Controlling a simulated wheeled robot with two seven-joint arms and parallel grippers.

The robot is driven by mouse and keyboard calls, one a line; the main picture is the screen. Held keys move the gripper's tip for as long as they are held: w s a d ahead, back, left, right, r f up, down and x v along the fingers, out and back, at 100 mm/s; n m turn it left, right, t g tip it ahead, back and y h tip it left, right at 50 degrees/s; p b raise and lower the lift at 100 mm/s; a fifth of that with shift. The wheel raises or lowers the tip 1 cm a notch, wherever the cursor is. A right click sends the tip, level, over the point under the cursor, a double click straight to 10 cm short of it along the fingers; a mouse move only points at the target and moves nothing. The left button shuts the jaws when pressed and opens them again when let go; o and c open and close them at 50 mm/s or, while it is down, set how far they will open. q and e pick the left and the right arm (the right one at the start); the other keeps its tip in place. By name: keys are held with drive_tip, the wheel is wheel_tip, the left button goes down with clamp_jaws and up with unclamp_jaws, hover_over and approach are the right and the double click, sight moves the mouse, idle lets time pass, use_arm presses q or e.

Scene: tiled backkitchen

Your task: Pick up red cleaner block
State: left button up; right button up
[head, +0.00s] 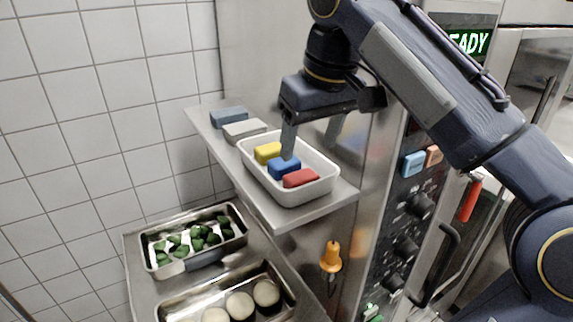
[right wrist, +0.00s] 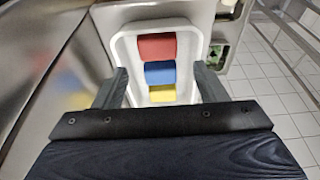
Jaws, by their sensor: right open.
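The red cleaner block (head: 300,178) lies at the near right end of a white tray (head: 328,187) on a steel shelf. Beside it in the tray are a blue block (head: 284,168) and a yellow block (head: 267,152). In the right wrist view the red block (right wrist: 157,47) is at the far end, beyond the blue block (right wrist: 160,73) and the yellow block (right wrist: 162,93). My right gripper (right wrist: 162,85) is open and empty above the tray, its fingers apart at either side. In the head view one finger hides part of the tray. My left gripper is not in view.
A dark block (head: 229,117) and a grey block (head: 245,131) lie behind the tray on the shelf (head: 268,212). Below are a steel pan of green pieces (head: 245,234) and a pan of round pale items. A control panel with knobs (head: 418,206) stands at the right.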

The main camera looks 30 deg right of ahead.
sight(302, 175)
drive_tip(key=shift+w+f, duration=0.6)
drive_tip(key=shift+f, duration=0.3)
drive_tip(key=shift+s+f, duration=0.1)
drive_tip(key=shift+f, duration=0.25)
drive_tip(key=shift+x, duration=2.55)
drive_tip(key=shift+d, duration=0.15)
drive_tip(key=shift+c, duration=0.4)
drive_tip(key=c, duration=0.7)
